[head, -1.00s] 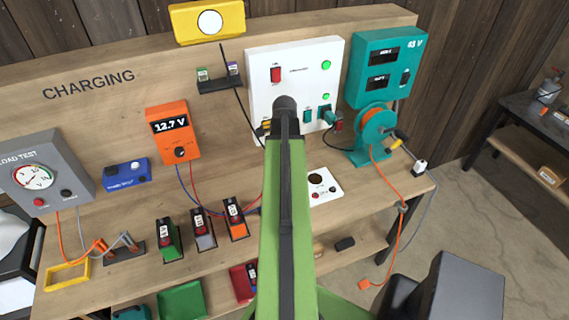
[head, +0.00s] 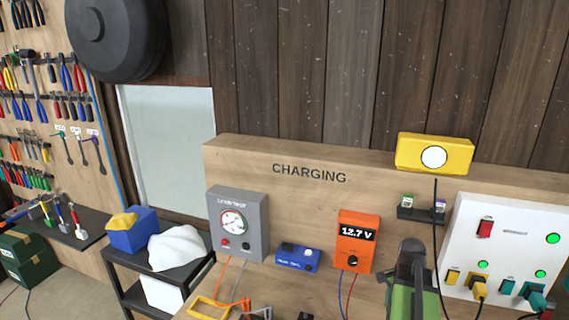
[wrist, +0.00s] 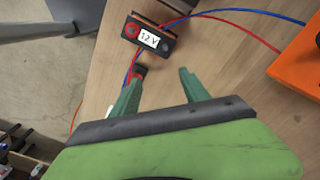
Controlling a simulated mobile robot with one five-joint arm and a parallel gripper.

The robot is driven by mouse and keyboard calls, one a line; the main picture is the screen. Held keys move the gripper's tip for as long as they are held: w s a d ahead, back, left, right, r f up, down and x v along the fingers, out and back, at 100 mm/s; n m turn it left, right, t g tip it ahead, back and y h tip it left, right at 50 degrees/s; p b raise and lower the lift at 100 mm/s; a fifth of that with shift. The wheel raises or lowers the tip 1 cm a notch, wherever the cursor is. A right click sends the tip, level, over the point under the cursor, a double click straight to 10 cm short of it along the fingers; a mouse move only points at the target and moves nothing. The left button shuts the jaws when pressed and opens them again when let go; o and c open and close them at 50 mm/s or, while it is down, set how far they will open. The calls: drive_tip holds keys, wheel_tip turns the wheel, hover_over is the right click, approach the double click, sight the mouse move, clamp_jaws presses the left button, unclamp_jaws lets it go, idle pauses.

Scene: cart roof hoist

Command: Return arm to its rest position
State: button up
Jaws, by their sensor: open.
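My green arm (head: 412,285) shows at the bottom of the head view, right of the orange 12.7 V meter (head: 356,242); the gripper's fingers are hidden there. In the wrist view my gripper (wrist: 157,92) is open, with two green fingers apart and nothing between them. Beyond the fingers, a black block labelled 12 V (wrist: 150,39) lies on the wooden bench (wrist: 215,55), with red and blue wires at it. Part of another dark item with a red part shows beside the left finger.
A white panel (head: 500,248) with switches and green lights stands at right, under a yellow lamp box (head: 434,153). A grey load tester (head: 238,222) and a blue box (head: 298,257) stand left of the meter. A black cart (head: 120,275) is further left.

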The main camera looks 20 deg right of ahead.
drive_tip(key=w+a+n, duration=0.4)
drive_tip(key=a+n, duration=0.2)
drive_tip(key=a, duration=0.6)
drive_tip(key=w+a+n, duration=0.4)
drive_tip(key=a+n, duration=0.1)
drive_tip(key=a, duration=0.8)
drive_tip(key=w+a+n, duration=0.4)
drive_tip(key=a+n, duration=0.2)
drive_tip(key=a, duration=0.6)
drive_tip(key=shift+n, duration=0.3)
drive_tip(key=s+f+b, duration=0.1)
drive_tip(key=f+b, duration=0.4)
drive_tip(key=s+f+b, duration=0.1)
drive_tip(key=f+b, duration=0.4)
drive_tip(key=s+f+b, duration=0.1)
drive_tip(key=f+b, duration=0.4)
drive_tip(key=shift+a+f+b, duration=0.25)
drive_tip(key=shift+f+b, duration=0.05)
drive_tip(key=shift+b, duration=0.05)
drive_tip(key=shift+r, duration=0.1)
